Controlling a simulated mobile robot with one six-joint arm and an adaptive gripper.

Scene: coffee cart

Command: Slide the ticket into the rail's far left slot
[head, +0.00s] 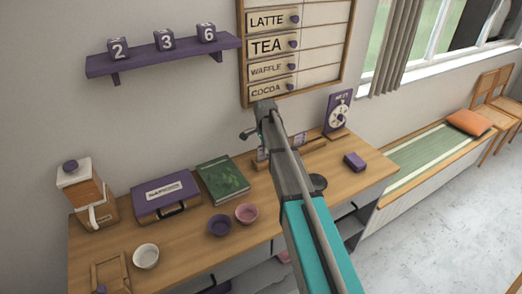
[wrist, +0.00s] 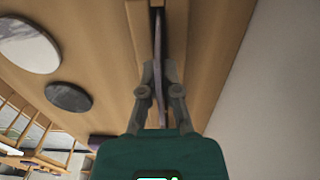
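In the wrist view my gripper (wrist: 159,72) is shut on a thin ticket (wrist: 158,50), seen edge-on between the two fingers. The ticket extends ahead over a wooden strip with a dark groove, which appears to be the rail (wrist: 178,45). I cannot tell whether the ticket's edge is inside a slot or just above it. In the head view the wooden rail (head: 314,143) stands at the back of the counter, partly hidden by my arm. Small purple pieces show at it on both sides of the arm.
Two round discs (wrist: 68,97) lie left of my gripper in the wrist view.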

